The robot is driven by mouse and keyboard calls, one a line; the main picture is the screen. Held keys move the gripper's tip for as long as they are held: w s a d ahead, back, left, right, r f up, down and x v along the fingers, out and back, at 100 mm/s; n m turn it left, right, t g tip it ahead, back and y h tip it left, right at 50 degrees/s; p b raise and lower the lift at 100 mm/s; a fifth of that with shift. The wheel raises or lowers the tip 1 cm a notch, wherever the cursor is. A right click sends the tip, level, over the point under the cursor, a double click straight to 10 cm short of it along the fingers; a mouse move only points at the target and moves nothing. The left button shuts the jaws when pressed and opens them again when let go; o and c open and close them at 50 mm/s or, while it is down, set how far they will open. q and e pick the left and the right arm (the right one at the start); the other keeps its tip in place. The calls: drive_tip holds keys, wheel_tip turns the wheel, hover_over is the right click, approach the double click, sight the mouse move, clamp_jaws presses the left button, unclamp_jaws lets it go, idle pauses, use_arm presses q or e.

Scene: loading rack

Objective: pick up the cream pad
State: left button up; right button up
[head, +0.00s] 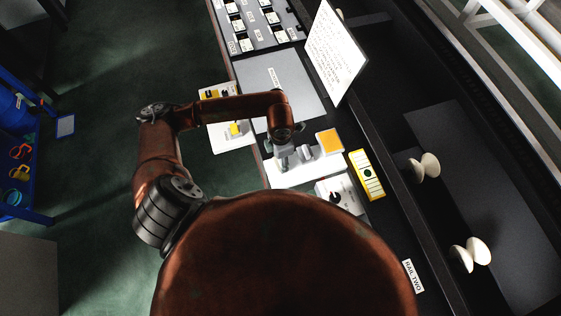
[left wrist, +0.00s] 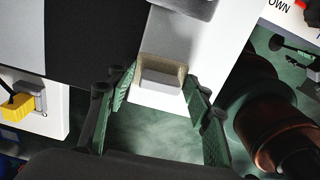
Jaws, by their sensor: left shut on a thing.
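The cream pad (left wrist: 161,78) shows in the left wrist view as a small pale block, beige around its top, at the end of a white base (left wrist: 212,50). My left gripper (left wrist: 163,88) has its green-lined fingers on either side of the pad, shut on it. In the head view my left gripper (head: 284,160) reaches down over the white base (head: 312,174); the pad is hidden there or too small to tell. The pad appears still at the base; I cannot tell whether it is lifted. My right gripper is not in view.
A yellow-edged panel (head: 367,174) and a box with a dark knob (head: 337,194) are close by. A white sign (head: 335,52) stands upright behind. White spools (head: 425,166) sit at the right.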

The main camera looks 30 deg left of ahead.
use_arm(q)
drive_tip(key=shift+c, duration=0.8)
drive_tip(key=shift+r, duration=0.15)
drive_tip(key=shift+r, duration=0.25)
wheel_tip(320, 180, up, 2)
drive_tip(key=shift+r, duration=0.1)
drive_tip(key=s+d+r+b, duration=0.1)
drive_tip(key=s+d+r, duration=0.7)
drive_tip(key=s+r, duration=0.2)
drive_tip(key=shift+s+d, duration=0.3)
drive_tip(key=shift+s, duration=0.25)
